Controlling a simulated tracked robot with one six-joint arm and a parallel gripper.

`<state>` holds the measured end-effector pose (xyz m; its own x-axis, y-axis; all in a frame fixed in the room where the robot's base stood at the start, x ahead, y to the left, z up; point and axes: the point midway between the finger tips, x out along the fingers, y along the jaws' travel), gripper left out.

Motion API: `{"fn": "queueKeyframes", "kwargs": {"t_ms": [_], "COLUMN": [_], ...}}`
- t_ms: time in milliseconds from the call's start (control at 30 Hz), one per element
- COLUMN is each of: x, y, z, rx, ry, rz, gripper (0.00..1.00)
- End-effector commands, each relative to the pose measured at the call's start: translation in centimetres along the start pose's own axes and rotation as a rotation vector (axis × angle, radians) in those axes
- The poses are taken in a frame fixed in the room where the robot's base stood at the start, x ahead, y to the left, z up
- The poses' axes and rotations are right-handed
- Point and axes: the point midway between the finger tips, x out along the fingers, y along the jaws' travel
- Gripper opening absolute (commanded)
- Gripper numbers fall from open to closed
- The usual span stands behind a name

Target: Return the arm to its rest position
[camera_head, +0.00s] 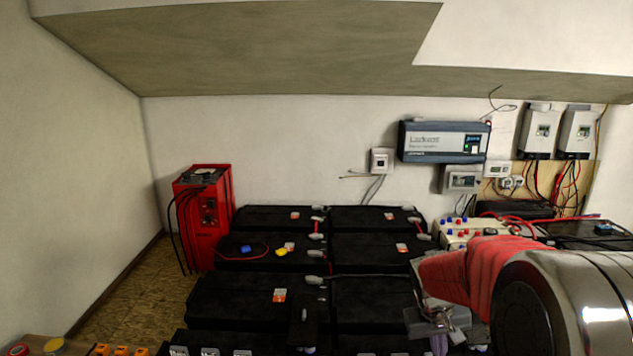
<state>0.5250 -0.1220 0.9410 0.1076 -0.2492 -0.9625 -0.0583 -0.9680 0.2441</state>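My arm comes in from the right edge, with a red sleeve over part of it and a large metal joint at the lower right. My gripper (437,328) is at the lower right of the middle, over or in front of the black batteries. It is small and partly cut off by the lower frame edge, and I cannot tell whether its fingers are open or shut. I see no object clearly held in it.
Black batteries (240,300) fill the floor's middle in rows. A red charger unit (204,218) stands at the left. A beige box with terminals (470,229) is behind my arm. Wall devices, such as the blue inverter (444,142), hang at the back. Bare floor (140,290) shows at left.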

Motion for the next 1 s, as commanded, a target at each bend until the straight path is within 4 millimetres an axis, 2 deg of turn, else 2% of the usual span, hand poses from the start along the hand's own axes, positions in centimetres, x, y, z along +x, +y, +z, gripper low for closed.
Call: {"fn": "queueKeyframes", "kwargs": {"t_ms": [100,400,1000], "x": [-2.2,-6.6,-13.1], "y": [-0.8,-2.7,-6.1], "z": [2.2,7.5,16.9], "rx": [0.000,0.003,0.013], "ry": [0.007,0.030,0.138], "rz": [-0.027,-0.093,-0.209], "gripper": [0.00,0.00,0.00]}}
